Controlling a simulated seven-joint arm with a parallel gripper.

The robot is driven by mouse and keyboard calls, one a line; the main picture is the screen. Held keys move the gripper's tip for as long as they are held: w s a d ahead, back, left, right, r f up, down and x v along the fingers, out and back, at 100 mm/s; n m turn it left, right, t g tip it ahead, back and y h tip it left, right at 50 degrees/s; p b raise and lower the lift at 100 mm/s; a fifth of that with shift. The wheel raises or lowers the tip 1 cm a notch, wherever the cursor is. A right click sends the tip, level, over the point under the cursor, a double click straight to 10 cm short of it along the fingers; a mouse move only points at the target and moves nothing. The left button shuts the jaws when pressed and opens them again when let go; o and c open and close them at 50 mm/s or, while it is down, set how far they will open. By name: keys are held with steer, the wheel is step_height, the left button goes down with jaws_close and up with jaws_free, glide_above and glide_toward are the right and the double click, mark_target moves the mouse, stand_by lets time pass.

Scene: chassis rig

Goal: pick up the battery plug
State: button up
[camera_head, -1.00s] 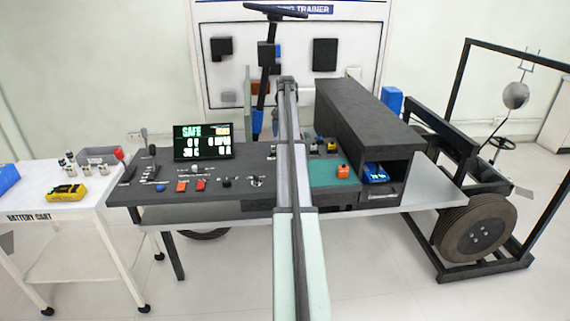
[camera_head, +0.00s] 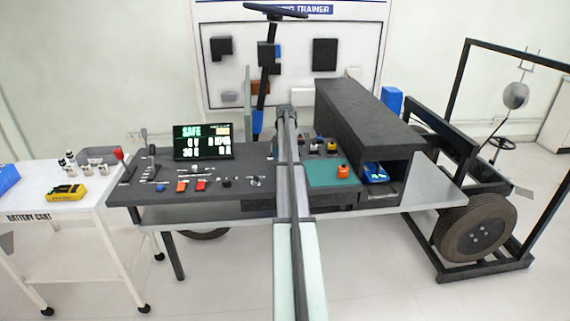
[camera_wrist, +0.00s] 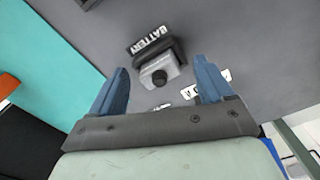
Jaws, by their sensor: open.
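In the wrist view, a grey block with a round black knob (camera_wrist: 160,77) stands on the dark bench top, against a black piece with a white BATTERY label (camera_wrist: 149,40). This may be the battery plug or its seat; I cannot tell which. My gripper (camera_wrist: 161,68) is open, with its two blue fingers apart on either side of the block. The block shows between them, and I see no contact. How far the fingertips are above it is unclear. In the head view my arm hides this spot and the gripper.
A teal mat (camera_head: 322,179) on the bench bears an orange piece (camera_head: 343,171). A black box housing (camera_head: 365,110) stands at the right, and a display (camera_head: 202,142) at the left. A white battery cart (camera_head: 70,200) stands left of the bench.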

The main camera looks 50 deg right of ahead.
steer(key=shift+f, duration=0.1)
steer(key=shift+c, duration=0.2)
steer(key=c, duration=1.1)
step_height(320, 180, up, 10)
steer(key=s+d, duration=0.2)
steer(key=s, duration=0.2)
steer(key=s+d, duration=0.3)
steer(key=s, duration=0.1)
steer(key=s+d, duration=0.3)
steer(key=s, duration=0.1)
steer(key=shift+s+d+r, duration=0.15)
steer(key=shift+d+r, duration=0.1)
